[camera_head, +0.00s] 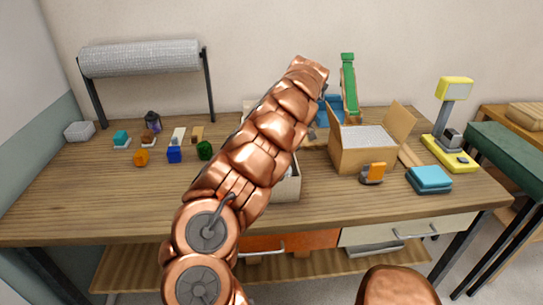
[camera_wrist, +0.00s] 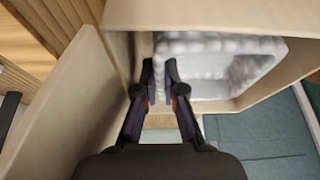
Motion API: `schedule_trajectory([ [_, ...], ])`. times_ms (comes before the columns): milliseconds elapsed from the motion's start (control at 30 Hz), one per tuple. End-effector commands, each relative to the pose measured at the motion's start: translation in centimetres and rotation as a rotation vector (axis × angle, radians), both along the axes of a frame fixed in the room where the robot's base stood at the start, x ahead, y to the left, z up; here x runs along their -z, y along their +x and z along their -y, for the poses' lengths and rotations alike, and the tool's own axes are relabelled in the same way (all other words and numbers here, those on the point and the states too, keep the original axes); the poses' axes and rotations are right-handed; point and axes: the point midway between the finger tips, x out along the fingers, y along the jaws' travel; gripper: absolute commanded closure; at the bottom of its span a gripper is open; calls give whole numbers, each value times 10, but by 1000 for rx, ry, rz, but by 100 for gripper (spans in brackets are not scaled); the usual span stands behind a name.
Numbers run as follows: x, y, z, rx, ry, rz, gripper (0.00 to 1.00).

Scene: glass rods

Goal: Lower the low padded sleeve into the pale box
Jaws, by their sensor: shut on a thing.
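My gripper (camera_wrist: 159,76) shows in the wrist view, its dark fingers nearly together with the edge of a padded sleeve between the tips. The sleeve (camera_wrist: 222,46) is a low, whitish-grey open rectangle with a bumpy surface, extending right of the fingers. Pale walls surround it closely, and a broad pale panel (camera_wrist: 62,105) slants along the left. How deep the sleeve sits between the walls is hard to tell. In the head view the pale box (camera_head: 288,189) is mostly hidden behind my copper arm, which also hides my gripper and the sleeve.
An open cardboard box (camera_head: 350,155) with grey-white padding stands right of my arm. An orange-and-grey item (camera_head: 373,173) and folded blue cloths (camera_head: 429,179) lie near it. A yellow scale (camera_head: 451,150) is farther right.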

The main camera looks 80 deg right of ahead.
Motion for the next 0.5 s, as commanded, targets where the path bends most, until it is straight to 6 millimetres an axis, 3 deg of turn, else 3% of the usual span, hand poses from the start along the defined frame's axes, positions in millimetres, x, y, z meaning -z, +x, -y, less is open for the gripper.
schedule_trajectory([
  [500, 7, 0, 0, 0, 0, 0, 100],
])
